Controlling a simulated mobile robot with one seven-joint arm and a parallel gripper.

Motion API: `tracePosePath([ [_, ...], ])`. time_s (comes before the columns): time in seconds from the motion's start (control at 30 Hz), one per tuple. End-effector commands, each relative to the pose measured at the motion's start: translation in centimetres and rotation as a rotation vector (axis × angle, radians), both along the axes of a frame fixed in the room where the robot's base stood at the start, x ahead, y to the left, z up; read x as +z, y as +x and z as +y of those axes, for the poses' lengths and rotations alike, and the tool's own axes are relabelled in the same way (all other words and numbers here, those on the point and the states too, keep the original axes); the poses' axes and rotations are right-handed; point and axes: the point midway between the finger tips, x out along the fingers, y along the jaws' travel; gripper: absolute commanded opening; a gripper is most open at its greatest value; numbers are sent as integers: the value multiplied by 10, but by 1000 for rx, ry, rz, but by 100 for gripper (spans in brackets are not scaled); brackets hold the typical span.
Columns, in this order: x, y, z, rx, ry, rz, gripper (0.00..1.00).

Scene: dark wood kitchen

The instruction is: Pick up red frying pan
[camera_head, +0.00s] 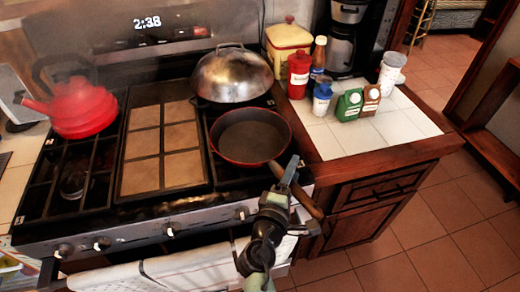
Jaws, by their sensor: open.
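The red frying pan (250,137) sits on the front right of the stove, with a dark inside and a red rim. Its handle (311,205) points toward the lower right, past the stove's front edge. My gripper (286,172) is open, just below and right of the pan at the near end of the handle. The fingers overlap part of the handle in this view. I cannot tell whether they touch it or straddle it.
A domed metal wok lid (232,74) is right behind the pan. A red kettle (72,105) stands at the stove's left. Several bottles and boxes, including a red bottle (299,74), stand on the tiled counter (400,126) at right. A towel (170,272) hangs in front.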

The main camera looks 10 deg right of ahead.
Motion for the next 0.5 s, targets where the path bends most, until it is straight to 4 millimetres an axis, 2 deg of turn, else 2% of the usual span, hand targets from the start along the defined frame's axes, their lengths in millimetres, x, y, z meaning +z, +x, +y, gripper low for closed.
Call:
tracePosePath([
  [0.07, 0, 0, 0, 0, 0, 0, 55],
  [0.1, 0, 0, 0, 0, 0, 0, 51],
  [0.4, 0, 0, 0, 0, 0, 0, 0],
  [0.5, 0, -1, 0, 0, 0, 0, 0],
])
